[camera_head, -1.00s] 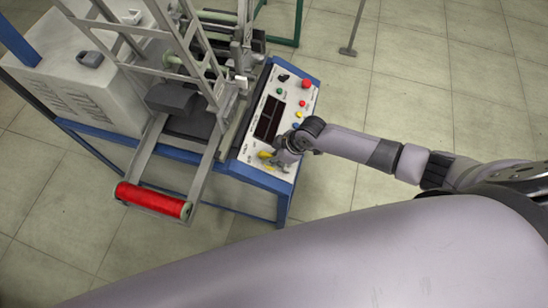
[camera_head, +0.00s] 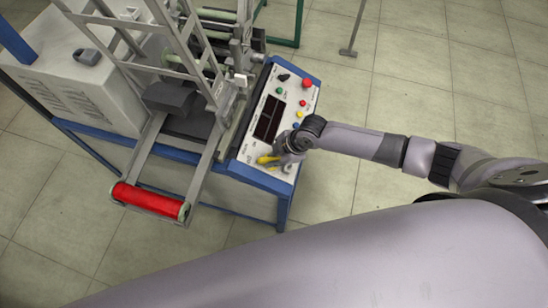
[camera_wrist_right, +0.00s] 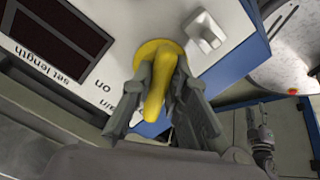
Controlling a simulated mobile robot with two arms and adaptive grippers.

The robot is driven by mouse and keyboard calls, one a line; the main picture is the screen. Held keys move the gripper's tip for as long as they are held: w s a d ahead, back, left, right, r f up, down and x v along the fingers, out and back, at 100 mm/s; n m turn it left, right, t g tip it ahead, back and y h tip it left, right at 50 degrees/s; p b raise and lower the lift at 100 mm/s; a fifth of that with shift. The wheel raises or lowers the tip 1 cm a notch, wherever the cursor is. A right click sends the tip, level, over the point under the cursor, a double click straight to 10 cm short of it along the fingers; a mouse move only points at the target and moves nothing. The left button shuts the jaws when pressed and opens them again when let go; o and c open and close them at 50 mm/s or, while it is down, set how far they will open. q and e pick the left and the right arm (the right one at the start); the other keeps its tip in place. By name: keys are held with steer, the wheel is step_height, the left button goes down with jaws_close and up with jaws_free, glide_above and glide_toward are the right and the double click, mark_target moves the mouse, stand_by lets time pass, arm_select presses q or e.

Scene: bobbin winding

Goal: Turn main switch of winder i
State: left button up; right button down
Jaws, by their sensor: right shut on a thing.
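The winder (camera_head: 244,150) has a sloped white control panel on a blue frame. Its yellow main switch (camera_wrist_right: 153,78) has a round base and a long handle. In the head view a yellow part of the switch (camera_head: 266,159) shows at the panel's lower end, partly covered by my right gripper (camera_head: 281,158). In the right wrist view the two fingers of my right gripper (camera_wrist_right: 165,103) are shut on the handle, one on each side. The handle points down toward the palm, slightly tilted. The printed word "on" shows beside the base. My left gripper is not in view.
A red emergency button (camera_head: 307,84), small coloured buttons and dark displays (camera_head: 268,119) are farther up the panel. A red roller (camera_head: 150,200) sticks out at the front left on a metal frame. The tiled floor (camera_head: 440,90) right of the winder is mostly clear.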

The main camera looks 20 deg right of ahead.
steer(key=c, duration=1.6)
jaws_free()
steer(key=shift+o, duration=0.2)
steer(key=shift+r, duration=0.1)
steer(key=v, duration=1.2)
